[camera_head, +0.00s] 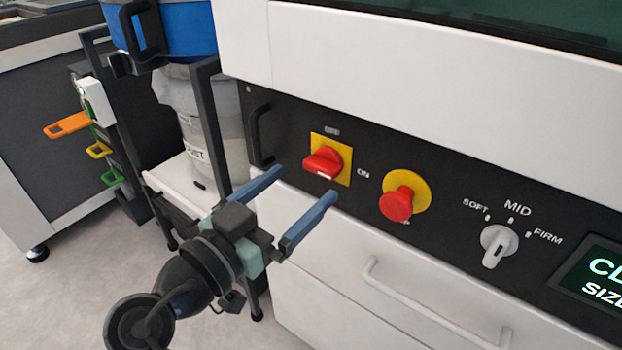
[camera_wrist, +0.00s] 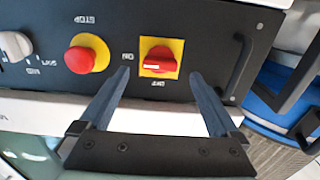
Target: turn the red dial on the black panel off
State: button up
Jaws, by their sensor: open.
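The red dial (camera_head: 323,163) sits on a yellow square plate on the black panel (camera_head: 290,120). An OFF label is above it and an ON label to its right. In the wrist view, turned upside down, the dial (camera_wrist: 160,61) lies crosswise, its white mark on the side towards ON. My gripper (camera_head: 307,183) is open and empty, in front of and slightly below the dial. In the wrist view the fingers of my gripper (camera_wrist: 160,73) stand either side of the dial, apart from it. Their exact distance from the panel is hard to tell.
A red stop button (camera_head: 396,205) on a yellow disc is right of the dial, then a white selector knob (camera_head: 497,243) and a display (camera_head: 598,283). A black handle (camera_head: 259,136) stands out left of the dial. A drawer handle (camera_head: 435,305) juts out below.

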aim_at(316, 171)
jog(key=shift+x, duration=1.95)
jog(key=c, duration=1.4)
jog(key=shift+o, duration=0.2)
